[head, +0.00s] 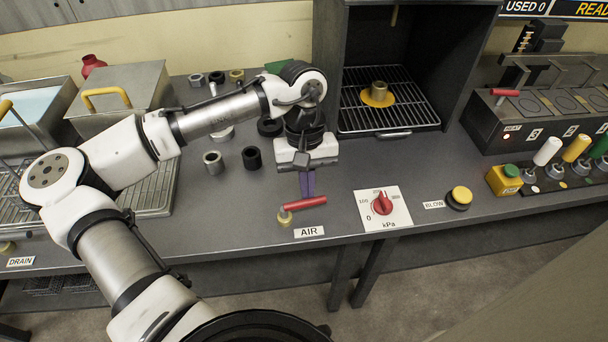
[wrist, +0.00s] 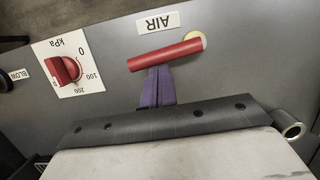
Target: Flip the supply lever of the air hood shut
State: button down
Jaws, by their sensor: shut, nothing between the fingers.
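The red supply lever (head: 306,203) lies above the bench behind the AIR label (head: 309,232), pointing right from its brass pivot (head: 285,218). It also shows in the wrist view (wrist: 165,51), with the AIR label (wrist: 158,21) beyond it. My gripper (head: 307,193) points down just behind the lever; its purple fingers are together and empty. In the wrist view the fingertips (wrist: 157,72) are right at the lever's side, near its middle; I cannot tell whether they touch. The air hood (head: 328,60) stands open behind, with a brass part (head: 379,88) on a yellow disc over a wire rack.
A kPa dial (head: 382,204) with a red knob sits right of the lever, then a yellow BLOW button (head: 460,196). Two short cylinders, one grey (head: 213,161) and one black (head: 252,158), stand left of my gripper. The bench's front edge is close to the lever.

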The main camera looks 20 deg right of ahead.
jog(key=shift+s+m, duration=0.2)
jog(key=shift+m, duration=0.2)
jog(key=shift+w, duration=0.1)
